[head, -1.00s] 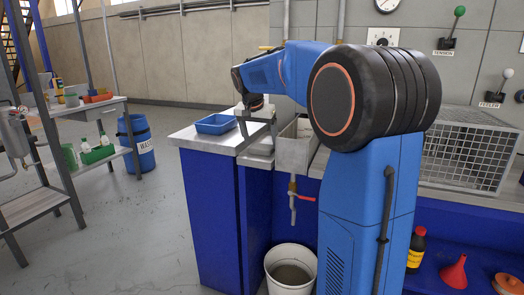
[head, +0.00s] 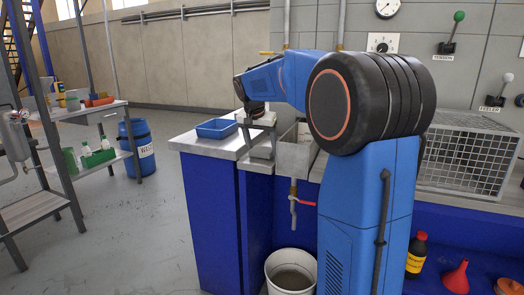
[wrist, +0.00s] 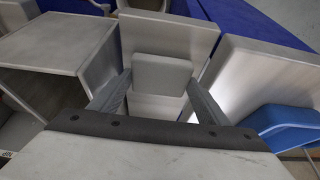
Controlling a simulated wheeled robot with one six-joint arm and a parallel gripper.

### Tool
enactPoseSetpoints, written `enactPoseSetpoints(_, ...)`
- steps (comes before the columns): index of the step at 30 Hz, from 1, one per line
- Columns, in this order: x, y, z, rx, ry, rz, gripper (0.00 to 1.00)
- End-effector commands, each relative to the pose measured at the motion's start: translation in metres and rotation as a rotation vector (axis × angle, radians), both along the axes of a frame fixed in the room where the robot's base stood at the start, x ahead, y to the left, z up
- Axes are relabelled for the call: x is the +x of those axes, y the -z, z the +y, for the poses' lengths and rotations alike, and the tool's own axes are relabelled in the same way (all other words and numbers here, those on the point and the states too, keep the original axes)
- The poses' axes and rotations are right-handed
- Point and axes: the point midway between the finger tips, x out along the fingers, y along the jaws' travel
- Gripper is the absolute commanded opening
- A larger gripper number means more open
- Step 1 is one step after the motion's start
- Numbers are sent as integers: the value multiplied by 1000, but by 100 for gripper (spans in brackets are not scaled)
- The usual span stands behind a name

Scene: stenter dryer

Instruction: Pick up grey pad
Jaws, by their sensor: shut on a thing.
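The grey pad (wrist: 162,76) is a small flat block with rounded corners, seen between my two fingertips in the wrist view. My gripper (wrist: 159,84) is shut on it, one finger against each side. In the head view my gripper (head: 260,138) hangs at the far end of my arm, over the narrow grey ledge between the blue tray and the metal basin. The pad is small and hard to make out there. I cannot tell how large the gap under it is.
A blue tray (head: 217,128) lies on the light worktop (head: 195,143) just left of my gripper. A grey metal basin (head: 296,155) with a red-handled tap stands to the right. A wire cage (head: 465,160) is further right, and a white bucket (head: 291,270) stands below.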

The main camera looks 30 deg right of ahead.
Motion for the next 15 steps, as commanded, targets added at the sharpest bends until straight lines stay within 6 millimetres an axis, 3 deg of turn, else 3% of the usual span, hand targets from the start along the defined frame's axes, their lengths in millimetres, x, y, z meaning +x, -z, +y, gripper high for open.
enactPoseSetpoints(5, 0, -28, 0, 0, 1, -3, 48)
enactPoseSetpoints(15, 1, -110, 0, 0, 0, -3, 48)
